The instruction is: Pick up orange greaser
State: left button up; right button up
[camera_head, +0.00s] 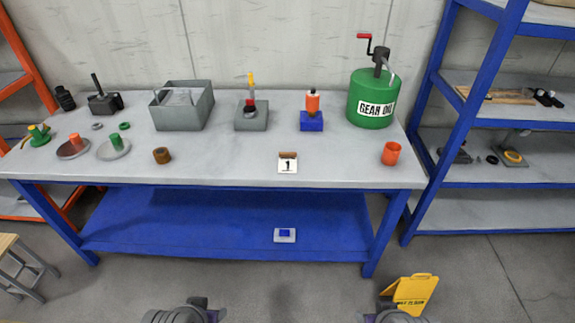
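An orange cylinder (312,102) with a dark cap and foot, which looks like the orange greaser, stands upright on a blue block (311,121) at the back right of the table (240,165). An open orange cup (390,152) stands near the table's right front edge. My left gripper (188,312) and my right gripper (393,314) show only in part at the bottom edge, in front of the table and far from the orange cylinder. Their fingertips are not clear, and I see nothing held in them.
A green gear oil drum (368,98) with a pump stands right of the orange cylinder. A grey block with a screwdriver-like tool (251,112) stands left of it, then a grey bin (183,112). A numbered card (288,162) is in front. A yellow floor sign (413,293) stands at lower right.

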aim_at(311, 101)
jog(key=i+z, duration=0.35)
jog(key=i, duration=0.2)
jog(key=i+z, duration=0.35)
jog(key=i, duration=0.25)
jog(key=i+j+z, duration=0.35)
jog(key=i, duration=0.2)
jog(key=i+j, duration=0.1)
jog(key=j, duration=0.1)
